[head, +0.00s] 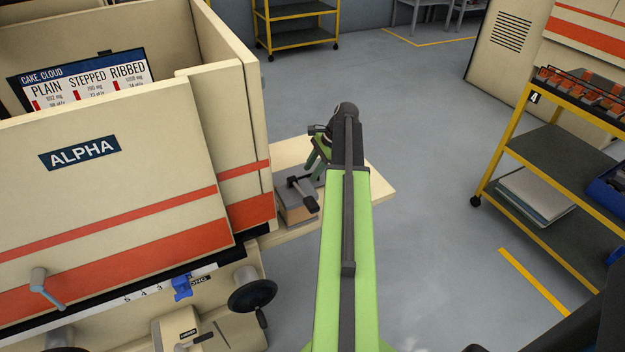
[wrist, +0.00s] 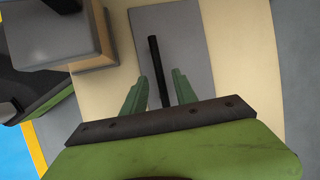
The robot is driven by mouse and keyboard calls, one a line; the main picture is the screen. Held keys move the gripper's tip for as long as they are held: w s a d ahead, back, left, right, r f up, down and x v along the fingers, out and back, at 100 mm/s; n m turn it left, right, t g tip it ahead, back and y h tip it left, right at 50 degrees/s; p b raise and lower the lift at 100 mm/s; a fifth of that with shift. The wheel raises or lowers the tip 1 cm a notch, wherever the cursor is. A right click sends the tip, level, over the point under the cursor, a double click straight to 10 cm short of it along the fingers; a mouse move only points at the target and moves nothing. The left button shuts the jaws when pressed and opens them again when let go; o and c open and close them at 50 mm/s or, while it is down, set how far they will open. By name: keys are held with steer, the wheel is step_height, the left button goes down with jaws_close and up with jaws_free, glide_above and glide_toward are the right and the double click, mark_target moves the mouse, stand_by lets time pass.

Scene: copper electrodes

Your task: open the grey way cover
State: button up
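In the wrist view a flat grey plate (wrist: 187,45), which looks like the grey way cover, lies on a cream surface with a black bar handle (wrist: 156,65) along it. My gripper (wrist: 159,92) is open, with one green finger on each side of the bar's near end. I see no finger touching the bar. In the head view my gripper (head: 317,165) is above the cream ledge beside the ALPHA machine, and my arm hides part of the ledge. A grey block (head: 298,212) with a black handle (head: 303,194) sits there, just beside my gripper.
The ALPHA machine (head: 110,195) fills the left, with a black handwheel (head: 252,289) near the ledge (head: 372,187). In the wrist view the block (wrist: 50,30) stands left of the plate. A yellow-framed cart (head: 560,160) is at right. Open floor lies between.

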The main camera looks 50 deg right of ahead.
steer(key=shift+w+a+f, duration=0.1)
steer(key=shift+f, duration=0.2)
jaws_close()
stand_by(1.3)
